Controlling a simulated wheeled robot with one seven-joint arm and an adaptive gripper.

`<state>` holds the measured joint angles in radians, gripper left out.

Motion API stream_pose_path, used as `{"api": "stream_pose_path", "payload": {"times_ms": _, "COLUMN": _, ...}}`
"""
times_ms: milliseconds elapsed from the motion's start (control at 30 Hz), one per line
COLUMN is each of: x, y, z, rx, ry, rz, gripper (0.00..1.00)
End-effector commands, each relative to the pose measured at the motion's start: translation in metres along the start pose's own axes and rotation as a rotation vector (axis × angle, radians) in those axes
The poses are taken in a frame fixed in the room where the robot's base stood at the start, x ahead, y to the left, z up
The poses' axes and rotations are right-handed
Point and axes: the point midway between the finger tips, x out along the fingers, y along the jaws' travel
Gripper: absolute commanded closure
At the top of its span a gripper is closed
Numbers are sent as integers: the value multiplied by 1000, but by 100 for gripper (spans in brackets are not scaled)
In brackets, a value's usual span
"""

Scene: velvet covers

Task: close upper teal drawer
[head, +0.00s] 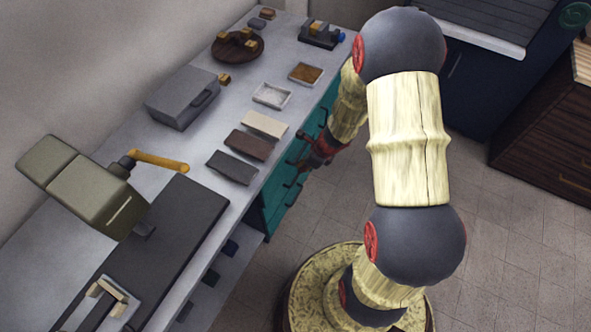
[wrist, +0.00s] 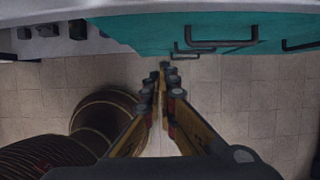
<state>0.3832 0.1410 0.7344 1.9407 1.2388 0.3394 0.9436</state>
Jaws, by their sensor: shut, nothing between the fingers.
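The teal drawer unit (head: 273,197) sits under the counter, with black handles on its front. In the wrist view, its teal front (wrist: 130,32) runs along the top, with a dark handle (wrist: 221,43) right of centre. Which front is the upper drawer, and how far it stands out, I cannot tell. My gripper (head: 303,163) is beside the teal front in the head view, partly behind my arm. In the wrist view, my gripper (wrist: 165,68) has its fingertips together, empty, close to a lower handle (wrist: 185,55). Contact cannot be made out.
The counter (head: 222,135) above carries sample tiles, a grey box (head: 182,97) and a round wooden board (head: 237,48). The tiled floor (head: 503,230) is clear to the right. A dark wooden cabinet (head: 545,150) and dark blue cabinets (head: 475,85) stand across the aisle.

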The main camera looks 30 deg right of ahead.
Motion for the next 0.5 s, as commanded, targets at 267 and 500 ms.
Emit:
{"api": "stream_pose_path", "payload": {"times_ms": 267, "x": 58, "y": 1, "z": -2, "rx": -1, "ry": 1, "rz": 3, "gripper": 100}}
{"api": "stream_pose_path", "payload": {"times_ms": 500, "x": 92, "y": 1, "z": 10, "rx": -3, "ry": 1, "rz": 2, "gripper": 100}}
